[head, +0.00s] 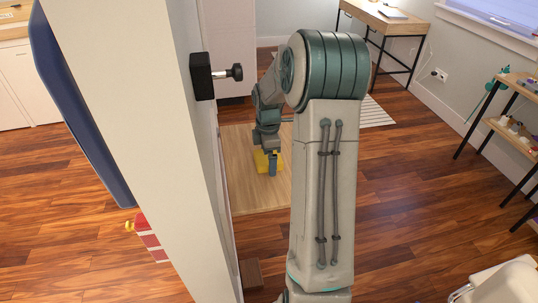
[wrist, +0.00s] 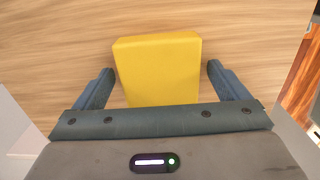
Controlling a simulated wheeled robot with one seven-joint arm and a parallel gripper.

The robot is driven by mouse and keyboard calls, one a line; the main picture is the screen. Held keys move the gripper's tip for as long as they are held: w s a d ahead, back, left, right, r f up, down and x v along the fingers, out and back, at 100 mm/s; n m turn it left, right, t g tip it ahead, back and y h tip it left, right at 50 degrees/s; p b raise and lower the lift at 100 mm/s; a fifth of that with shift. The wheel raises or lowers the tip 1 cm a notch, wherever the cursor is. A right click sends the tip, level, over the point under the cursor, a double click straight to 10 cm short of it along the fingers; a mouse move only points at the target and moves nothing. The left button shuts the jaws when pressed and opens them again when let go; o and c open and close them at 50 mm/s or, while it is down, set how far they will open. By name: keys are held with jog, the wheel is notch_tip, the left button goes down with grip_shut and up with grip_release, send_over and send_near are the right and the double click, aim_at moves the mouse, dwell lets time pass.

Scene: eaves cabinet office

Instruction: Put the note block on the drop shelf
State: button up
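The yellow note block (wrist: 158,70) lies on a light wood surface (wrist: 50,45) in the wrist view. My gripper (wrist: 160,72) is open, with one finger on each side of the block and a narrow gap showing at each fingertip. In the head view, my gripper (head: 268,168) points down at the yellow block (head: 261,161), which it partly hides, over a light wood panel (head: 247,195). I cannot tell from these views whether this panel is the drop shelf.
A pale upright panel (head: 135,110) stands close on the left, with a black-mounted knob (head: 203,77) sticking out. A wooden desk (head: 385,17) stands at the back, and a shelf rack (head: 512,130) at the right. The wood floor (head: 420,210) right of my arm is clear.

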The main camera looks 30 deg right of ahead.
notch_tip(320, 180, up, 12)
jog(key=shift+r, duration=0.15)
dwell(0.5)
